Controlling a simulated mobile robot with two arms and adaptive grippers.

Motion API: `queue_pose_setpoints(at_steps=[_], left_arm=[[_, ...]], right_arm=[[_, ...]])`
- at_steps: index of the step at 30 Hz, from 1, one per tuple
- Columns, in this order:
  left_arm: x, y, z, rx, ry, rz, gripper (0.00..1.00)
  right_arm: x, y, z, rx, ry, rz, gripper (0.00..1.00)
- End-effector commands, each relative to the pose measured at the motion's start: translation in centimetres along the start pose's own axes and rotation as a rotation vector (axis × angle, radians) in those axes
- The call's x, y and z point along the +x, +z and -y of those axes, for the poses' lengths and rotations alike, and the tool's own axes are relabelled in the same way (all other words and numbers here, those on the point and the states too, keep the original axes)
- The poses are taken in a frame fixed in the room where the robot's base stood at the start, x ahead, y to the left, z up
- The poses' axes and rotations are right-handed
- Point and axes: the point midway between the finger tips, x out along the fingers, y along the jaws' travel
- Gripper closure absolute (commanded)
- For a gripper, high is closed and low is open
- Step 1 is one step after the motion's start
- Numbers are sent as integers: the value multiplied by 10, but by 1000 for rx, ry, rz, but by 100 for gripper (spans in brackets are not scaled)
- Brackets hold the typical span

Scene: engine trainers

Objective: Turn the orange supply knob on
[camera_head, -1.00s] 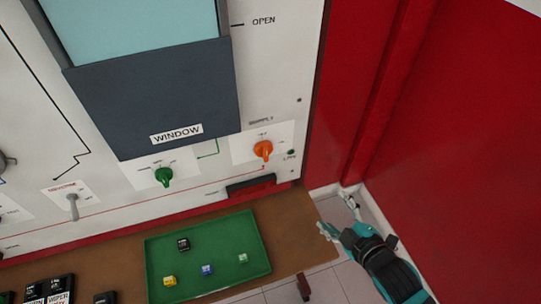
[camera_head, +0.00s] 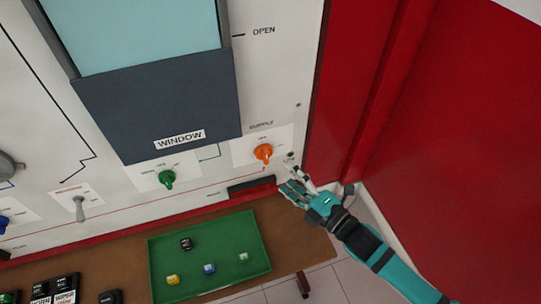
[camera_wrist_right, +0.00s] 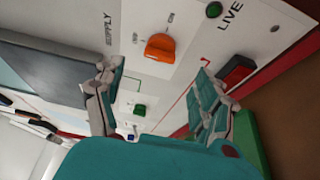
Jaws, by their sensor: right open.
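The orange supply knob (camera_head: 263,152) sits on a white plate on the upright panel, under the word SUPPLY. It also shows in the right wrist view (camera_wrist_right: 161,47), beyond and between my fingers. My right gripper (camera_head: 290,180) is open and empty, just below and right of the knob in the head view, apart from it. In the right wrist view the gripper's two fingers (camera_wrist_right: 155,85) stand wide apart. My left gripper is not in view.
A green knob (camera_head: 167,179) sits left of the orange one. A dark window panel (camera_head: 158,100) is above. A green tray (camera_head: 215,225) with small blocks lies on the brown bench. A red wall (camera_head: 460,130) is at right.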

Motion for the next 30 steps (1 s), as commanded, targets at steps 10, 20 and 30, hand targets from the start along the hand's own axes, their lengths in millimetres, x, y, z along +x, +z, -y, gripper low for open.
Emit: queue_pose_setpoints(at_steps=[10,20,30], left_arm=[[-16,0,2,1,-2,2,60],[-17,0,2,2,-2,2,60],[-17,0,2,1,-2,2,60]], right_arm=[[64,0,-1,1,-1,2,28],[78,0,1,1,-2,0,28],[78,0,1,1,-1,1,53]])
